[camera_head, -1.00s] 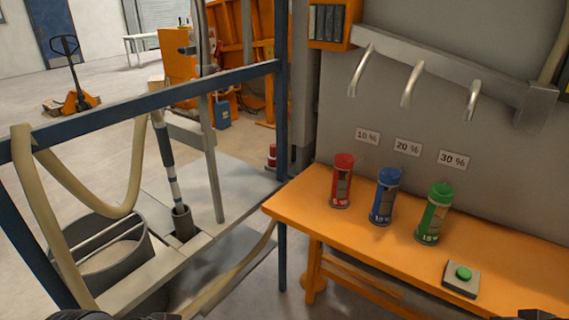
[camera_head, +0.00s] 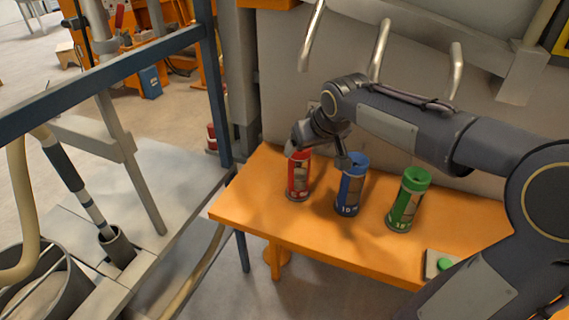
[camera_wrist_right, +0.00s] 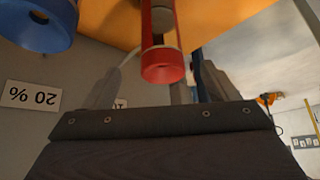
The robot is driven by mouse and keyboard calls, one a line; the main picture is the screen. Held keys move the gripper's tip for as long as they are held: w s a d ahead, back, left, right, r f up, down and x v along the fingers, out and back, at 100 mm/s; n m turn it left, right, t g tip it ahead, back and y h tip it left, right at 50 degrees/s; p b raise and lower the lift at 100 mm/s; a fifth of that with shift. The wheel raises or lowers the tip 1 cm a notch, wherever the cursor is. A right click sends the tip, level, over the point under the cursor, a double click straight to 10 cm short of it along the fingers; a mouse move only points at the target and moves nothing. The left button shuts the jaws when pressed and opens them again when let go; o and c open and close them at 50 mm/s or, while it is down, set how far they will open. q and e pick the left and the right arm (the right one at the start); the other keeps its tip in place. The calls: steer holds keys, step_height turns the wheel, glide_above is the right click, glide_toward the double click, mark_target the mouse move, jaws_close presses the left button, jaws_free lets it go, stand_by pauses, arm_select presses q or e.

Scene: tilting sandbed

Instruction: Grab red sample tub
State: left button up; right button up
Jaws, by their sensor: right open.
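The red sample tub (camera_head: 298,178) stands upright on the orange table, its top partly covered by my right gripper. My right gripper (camera_head: 317,156) is open at the top of the red tub, one finger by its left side and the other between it and the blue tub (camera_head: 350,188). In the right wrist view the red tub (camera_wrist_right: 161,62) sits between the spread fingers of the right gripper (camera_wrist_right: 158,82). I cannot tell whether a finger touches it. My left gripper is not in view.
The blue tub stands close to the right of the red one, near a finger. A green tub (camera_head: 408,200) and a green button (camera_head: 445,264) are further right on the orange table (camera_head: 315,235). Metal hooks (camera_head: 380,50) hang above; a blue frame post (camera_head: 216,95) stands left.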

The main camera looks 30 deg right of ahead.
mark_target(299, 164)
steer(key=w+f, duration=0.1)
steer(key=w, duration=0.1)
steer(key=shift+w+f, duration=0.35)
steer(key=p+x, duration=0.1)
steer(key=x, duration=0.4)
steer(key=shift+w+f, duration=0.15)
steer(key=shift+f, duration=0.25)
steer(key=shift+r, duration=0.1)
steer(key=c, duration=1.3)
steer(key=shift+o, duration=0.2)
